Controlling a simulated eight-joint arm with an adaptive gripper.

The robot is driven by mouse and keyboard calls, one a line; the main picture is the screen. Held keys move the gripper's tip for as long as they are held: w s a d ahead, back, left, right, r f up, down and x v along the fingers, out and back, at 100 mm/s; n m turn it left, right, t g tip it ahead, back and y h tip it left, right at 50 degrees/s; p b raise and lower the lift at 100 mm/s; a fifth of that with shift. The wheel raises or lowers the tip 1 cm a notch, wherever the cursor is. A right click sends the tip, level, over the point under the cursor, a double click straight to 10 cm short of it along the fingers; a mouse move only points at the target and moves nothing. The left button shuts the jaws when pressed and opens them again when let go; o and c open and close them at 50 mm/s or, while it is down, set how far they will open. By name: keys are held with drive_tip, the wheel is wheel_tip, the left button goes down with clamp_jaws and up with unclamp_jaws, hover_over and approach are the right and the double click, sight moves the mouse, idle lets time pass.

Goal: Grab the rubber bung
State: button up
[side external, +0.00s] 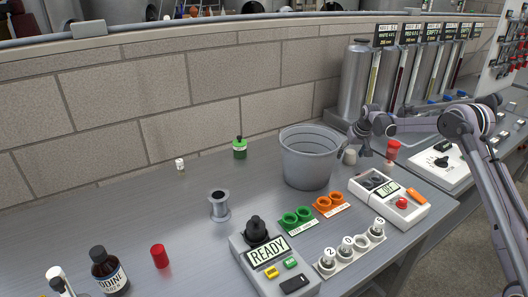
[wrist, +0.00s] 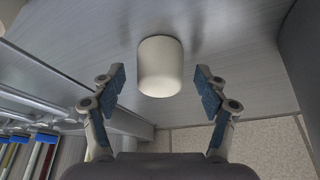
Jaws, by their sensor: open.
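The rubber bung is a pale, off-white, slightly tapered plug (wrist: 160,67) on the grey bench. In the side view the bung (side external: 350,156) stands just right of the grey bucket. My gripper (wrist: 160,90) is open in the wrist view, one blue-padded finger on each side of the bung's near end. The fingers are apart from the bung, with clear gaps on both sides. In the side view my gripper (side external: 372,152) is small and low beside the bung, and its fingertips are hard to make out.
The grey bucket (side external: 308,158) stands close left of the bung. A red-capped container (side external: 392,152) stands close right, and a white device with an orange switch (side external: 390,200) lies in front. Steel tanks (side external: 356,80) stand behind.

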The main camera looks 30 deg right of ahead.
drive_tip(key=c, duration=1.3)
